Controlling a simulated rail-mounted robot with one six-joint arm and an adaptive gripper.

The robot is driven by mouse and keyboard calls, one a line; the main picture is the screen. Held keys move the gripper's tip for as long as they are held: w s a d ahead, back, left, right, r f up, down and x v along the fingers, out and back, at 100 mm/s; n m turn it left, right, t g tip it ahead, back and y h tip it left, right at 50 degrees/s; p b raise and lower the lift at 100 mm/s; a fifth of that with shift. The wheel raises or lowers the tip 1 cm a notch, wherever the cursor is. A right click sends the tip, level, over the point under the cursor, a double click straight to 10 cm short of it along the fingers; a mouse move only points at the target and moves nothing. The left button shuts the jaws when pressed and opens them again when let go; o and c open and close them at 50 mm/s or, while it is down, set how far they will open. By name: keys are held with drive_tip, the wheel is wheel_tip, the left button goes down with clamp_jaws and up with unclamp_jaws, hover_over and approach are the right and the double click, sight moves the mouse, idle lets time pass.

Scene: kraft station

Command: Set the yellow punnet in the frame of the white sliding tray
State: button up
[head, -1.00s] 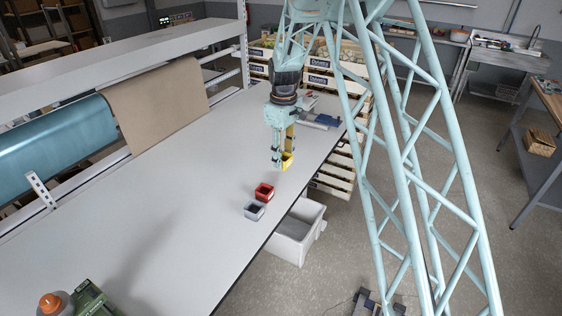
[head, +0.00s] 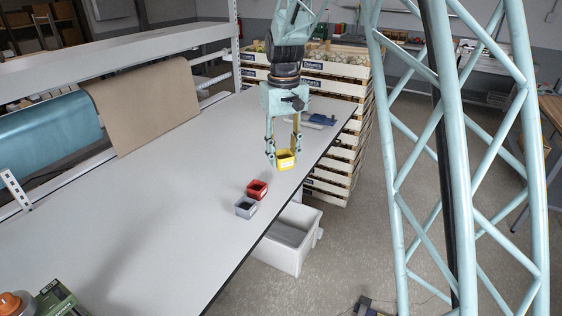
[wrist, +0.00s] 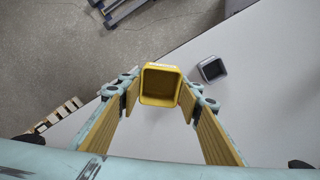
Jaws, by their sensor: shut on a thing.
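The yellow punnet (head: 286,161) is a small open square box with a pale label, held upright between the fingers of my gripper (head: 283,151). It appears a little above the table, beyond the red punnet. In the wrist view the punnet (wrist: 160,85) sits between the two yellow-padded fingertips (wrist: 160,92), its empty inside facing the camera. A flat grey-blue fixture with a pale part (head: 318,120) lies at the table's far right end, behind my gripper. I cannot tell whether it is the white sliding tray, and no frame shows clearly.
A red punnet (head: 257,189) and a grey punnet (head: 245,207) stand near the table's right edge. A white bin (head: 287,240) is below that edge. Stacked crates (head: 330,75) stand beyond the far end. The table (head: 150,190) is clear on the left.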

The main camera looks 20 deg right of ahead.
sight(283, 160)
drive_tip(key=shift+s+r+m+b, duration=0.15)
drive_tip(key=shift+s+m+b, duration=0.3)
drive_tip(key=shift+s, duration=0.3)
drive_tip(key=shift+s+r+m+b, duration=0.15)
drive_tip(key=shift+s+m+b, duration=0.2)
drive_tip(key=shift+s+b, duration=0.3)
drive_tip(key=shift+s, duration=0.15)
